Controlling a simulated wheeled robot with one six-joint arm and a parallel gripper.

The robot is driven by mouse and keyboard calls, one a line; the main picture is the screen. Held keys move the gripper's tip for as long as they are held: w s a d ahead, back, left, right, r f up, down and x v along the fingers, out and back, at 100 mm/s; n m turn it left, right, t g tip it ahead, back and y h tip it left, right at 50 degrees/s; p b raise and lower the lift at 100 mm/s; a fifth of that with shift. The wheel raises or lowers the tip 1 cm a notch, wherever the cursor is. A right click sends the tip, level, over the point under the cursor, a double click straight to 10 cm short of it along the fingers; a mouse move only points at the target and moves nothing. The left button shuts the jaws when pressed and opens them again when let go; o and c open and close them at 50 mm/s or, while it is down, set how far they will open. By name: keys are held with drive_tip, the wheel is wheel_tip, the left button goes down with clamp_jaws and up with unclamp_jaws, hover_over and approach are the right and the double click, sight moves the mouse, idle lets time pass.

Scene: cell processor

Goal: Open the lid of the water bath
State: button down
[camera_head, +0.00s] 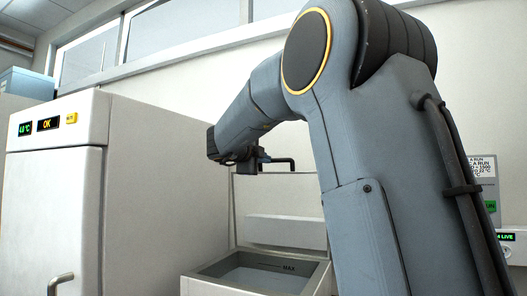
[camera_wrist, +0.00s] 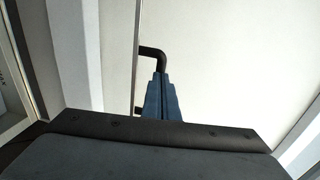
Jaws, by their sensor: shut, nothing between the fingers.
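The water bath (camera_head: 207,287) stands low in the middle of the head view, its basin uncovered and a MAX mark on the inner wall. Its pale lid (camera_head: 280,205) stands raised, about upright, behind the basin. A black bar handle (camera_head: 279,162) is at the lid's upper edge; the handle (camera_wrist: 152,52) also shows in the wrist view. My gripper (camera_head: 258,160) is beside the handle. In the wrist view its blue fingers (camera_wrist: 162,84) are shut together with nothing between them, close to the handle; I cannot tell whether they touch it. My arm hides the bath's right side.
A white refrigerator-like cabinet (camera_head: 52,180) with a small display stands close on the left. A blue box (camera_head: 27,83) sits at the far left. Equipment with a green LIVE display (camera_head: 507,237) is at the right, partly behind my arm. A wall with windows is behind.

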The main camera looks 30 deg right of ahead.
drive_tip(key=shift+w+d+r+p, duration=0.1)
drive_tip(key=shift+w+d+p, duration=0.25)
drive_tip(key=shift+p, duration=0.25)
drive_tip(key=b+v, duration=0.1)
drive_tip(key=v, duration=1.3)
drive_tip(key=shift+b, duration=0.4)
drive_tip(key=shift+s, duration=0.1)
